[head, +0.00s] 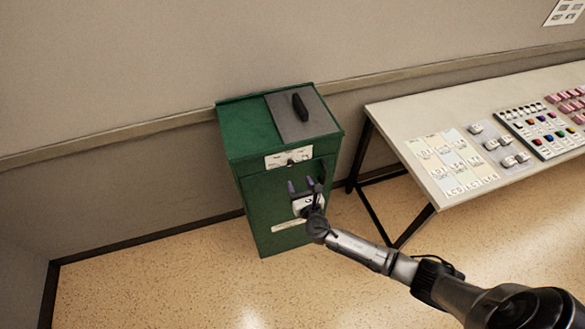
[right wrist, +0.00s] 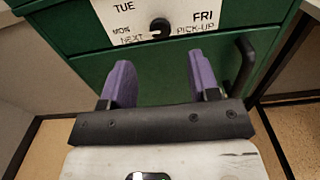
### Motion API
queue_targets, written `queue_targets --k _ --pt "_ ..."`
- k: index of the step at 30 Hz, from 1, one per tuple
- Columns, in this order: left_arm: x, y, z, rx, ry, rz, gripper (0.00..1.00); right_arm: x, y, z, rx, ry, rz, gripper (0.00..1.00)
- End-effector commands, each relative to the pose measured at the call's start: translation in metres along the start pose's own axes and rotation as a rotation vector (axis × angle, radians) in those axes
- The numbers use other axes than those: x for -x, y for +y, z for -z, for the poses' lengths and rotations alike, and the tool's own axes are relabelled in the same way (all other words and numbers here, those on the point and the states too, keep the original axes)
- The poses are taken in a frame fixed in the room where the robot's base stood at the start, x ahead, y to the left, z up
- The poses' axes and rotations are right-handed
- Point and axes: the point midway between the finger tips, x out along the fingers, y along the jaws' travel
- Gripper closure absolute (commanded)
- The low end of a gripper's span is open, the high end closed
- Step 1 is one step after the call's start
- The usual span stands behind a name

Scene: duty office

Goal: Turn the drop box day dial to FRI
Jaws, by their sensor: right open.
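The green drop box (head: 255,190) stands on the floor against the wall. Its white day plate (head: 275,161) is on the upper front. In the right wrist view the plate (right wrist: 120,22) reads TUE, MON and FRI, with NEXT PICK-UP below. The small black dial knob (right wrist: 160,27) sits at the plate's lower middle; its pointing direction is unclear and the plate's top is cut off. My right gripper (head: 305,186) is open and empty in front of the box, below the plate. Its purple fingers (right wrist: 161,78) are apart, below the knob and not touching it. My left gripper is not in view.
A black vertical handle (right wrist: 246,65) is on the box front, right of my fingers. A grey panel with a black grip (head: 301,107) is on the box top. A desk (head: 410,122) with cards and a button panel (head: 545,128) stands to the right. Floor left of the box is clear.

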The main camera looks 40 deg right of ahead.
Motion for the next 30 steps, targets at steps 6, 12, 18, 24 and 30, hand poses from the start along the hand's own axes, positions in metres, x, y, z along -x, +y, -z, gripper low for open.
queue_targets --k 6,12,18,24,30 --pt "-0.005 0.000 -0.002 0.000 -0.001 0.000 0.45 -0.040 0.000 0.001 -0.001 -0.001 0.001 0.44" --pt "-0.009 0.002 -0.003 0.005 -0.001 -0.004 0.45 -0.064 0.000 0.001 -0.002 0.000 0.001 0.44" --pt "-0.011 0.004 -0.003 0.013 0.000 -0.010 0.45 -0.076 0.001 0.001 -0.004 0.001 0.000 0.44" --pt "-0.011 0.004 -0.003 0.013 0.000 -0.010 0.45 -0.078 0.000 0.001 -0.003 0.002 0.000 0.44" --pt "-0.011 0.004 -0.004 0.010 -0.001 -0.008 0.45 -0.078 0.000 0.001 -0.004 0.001 0.000 0.47"
